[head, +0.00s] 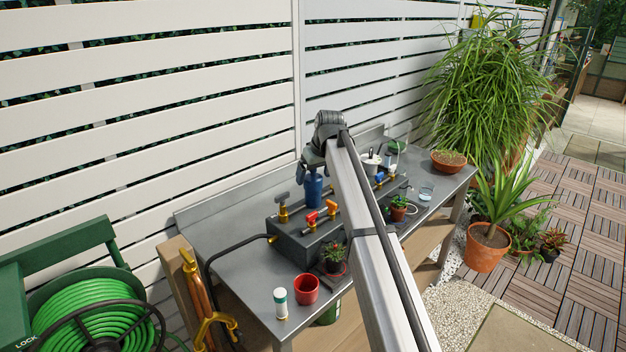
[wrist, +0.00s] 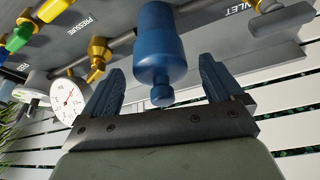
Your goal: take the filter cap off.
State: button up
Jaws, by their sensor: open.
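The blue filter (wrist: 160,45) is a cylinder with a small round knob on its end, and I take its blue top as the cap. In the head view the blue filter (head: 313,188) stands upright on the dark manifold box (head: 300,243) on the bench. My gripper (wrist: 160,68) is open and empty, its two dark blue fingers on either side of the knob end, with a visible gap on each side. In the head view my gripper (head: 312,168) is just above the filter, partly hidden by my own arm.
Brass valves with coloured handles (head: 322,214) and a white pressure gauge (wrist: 67,99) sit close to the filter. A red pot (head: 306,288), a white bottle (head: 281,303) and a small plant (head: 333,255) stand at the bench's front. A slatted fence (head: 150,100) is behind.

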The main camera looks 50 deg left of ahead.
jog(key=shift+x, duration=0.9)
jog(key=shift+c, duration=0.2)
jog(key=c, duration=1)
